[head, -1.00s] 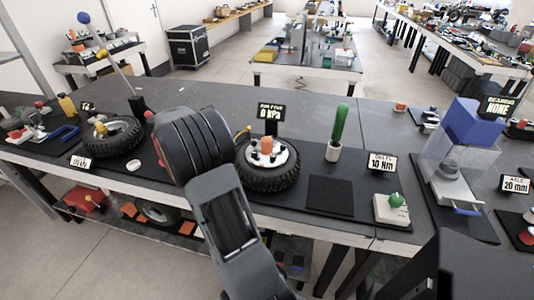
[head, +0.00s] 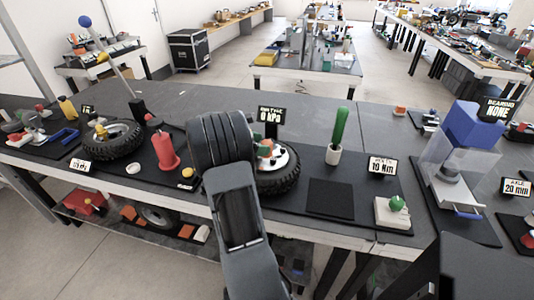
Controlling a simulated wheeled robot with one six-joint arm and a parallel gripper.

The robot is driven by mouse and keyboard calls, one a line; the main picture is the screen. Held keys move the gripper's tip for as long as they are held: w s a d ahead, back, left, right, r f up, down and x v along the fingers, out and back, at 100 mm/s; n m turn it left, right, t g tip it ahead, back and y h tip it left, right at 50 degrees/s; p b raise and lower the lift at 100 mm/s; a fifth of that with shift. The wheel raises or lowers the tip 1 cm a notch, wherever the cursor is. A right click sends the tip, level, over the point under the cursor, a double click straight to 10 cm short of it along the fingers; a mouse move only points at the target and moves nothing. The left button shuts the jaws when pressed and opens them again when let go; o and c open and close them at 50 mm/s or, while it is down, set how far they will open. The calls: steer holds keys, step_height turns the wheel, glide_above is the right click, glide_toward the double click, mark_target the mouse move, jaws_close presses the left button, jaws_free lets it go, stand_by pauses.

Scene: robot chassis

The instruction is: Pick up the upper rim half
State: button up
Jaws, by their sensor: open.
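The tyre (head: 284,181) lies flat on the dark bench mat right of my arm. A pale rim (head: 284,157) with dark studs sits in its middle, and I take this to be the upper rim half. My arm covers the left side of the tyre and rim. My gripper is not visible; only the thick dark links of my arm show, and they hide whatever is behind them.
A second tyre (head: 112,146) lies at left, with a red cylinder (head: 163,149) beside it. Right of the rim stand a green-handled tool (head: 340,125) in a white holder, a bare black pad (head: 330,196), a green-knobbed box (head: 396,212) and a blue-topped press (head: 470,125).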

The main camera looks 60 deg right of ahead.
steer(key=shift+x, duration=0.95)
steer(key=shift+c, duration=0.4)
steer(key=shift+r, duration=0.1)
steer(key=c, duration=1.2)
